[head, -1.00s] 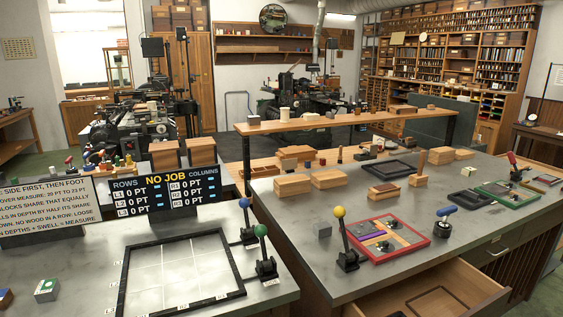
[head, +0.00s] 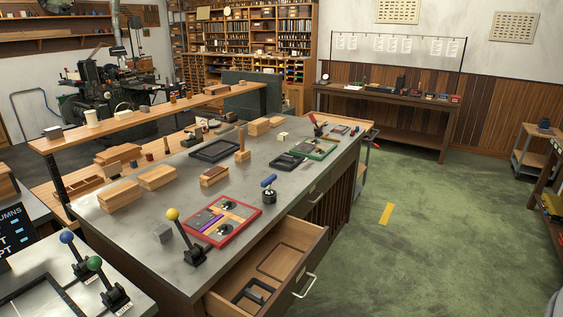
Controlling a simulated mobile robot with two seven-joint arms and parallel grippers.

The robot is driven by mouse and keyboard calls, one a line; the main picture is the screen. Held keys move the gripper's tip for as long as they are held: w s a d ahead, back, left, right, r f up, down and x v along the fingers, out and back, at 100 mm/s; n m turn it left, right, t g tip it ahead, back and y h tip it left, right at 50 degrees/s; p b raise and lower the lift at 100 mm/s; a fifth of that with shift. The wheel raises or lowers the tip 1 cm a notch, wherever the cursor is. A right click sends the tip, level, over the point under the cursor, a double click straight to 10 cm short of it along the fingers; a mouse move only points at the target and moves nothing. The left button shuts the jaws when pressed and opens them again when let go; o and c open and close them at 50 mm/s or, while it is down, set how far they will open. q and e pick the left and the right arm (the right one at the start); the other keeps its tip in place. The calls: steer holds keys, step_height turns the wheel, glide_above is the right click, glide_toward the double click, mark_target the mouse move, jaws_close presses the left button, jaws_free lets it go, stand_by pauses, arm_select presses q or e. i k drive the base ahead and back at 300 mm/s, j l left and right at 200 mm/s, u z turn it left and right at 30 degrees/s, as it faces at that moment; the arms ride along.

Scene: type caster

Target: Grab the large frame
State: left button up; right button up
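Several frames are in view, and I cannot tell by sight which is the large one. A dark rectangular frame (head: 216,151) lies flat on the grey worktop. A red frame (head: 222,239) with blocks and round black pieces inside lies near the worktop's front edge. The open wooden drawer (head: 238,272) holds a dark frame (head: 255,292) at its front left. A thin dark rectangular outline (head: 270,275) lies behind it; I cannot tell if it is a frame or a recess. A black frame (head: 62,289) is cut off at the lower left. Neither of my grippers shows.
A yellow-knobbed lever (head: 185,236) and a blue-handled tool (head: 269,190) stand beside the red frame. Wooden blocks (head: 157,177) and a green tray (head: 314,149) sit on the worktop. The drawer juts out over the open green floor (head: 400,220).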

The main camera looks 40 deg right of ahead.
mark_target(287, 157)
steer(key=z, duration=1.5)
steer(key=i+l+z, duration=0.2)
steer(key=i+z, duration=0.15)
steer(key=i, duration=0.25)
steer(key=i+z, duration=0.3)
steer(key=i, duration=3.7)
steer(key=i+l+u, duration=0.1)
steer(key=i+u, duration=0.3)
steer(key=i+l+u, duration=0.45)
steer(key=i, duration=0.15)
steer(key=j+u, duration=0.1)
steer(key=u, duration=3.45)
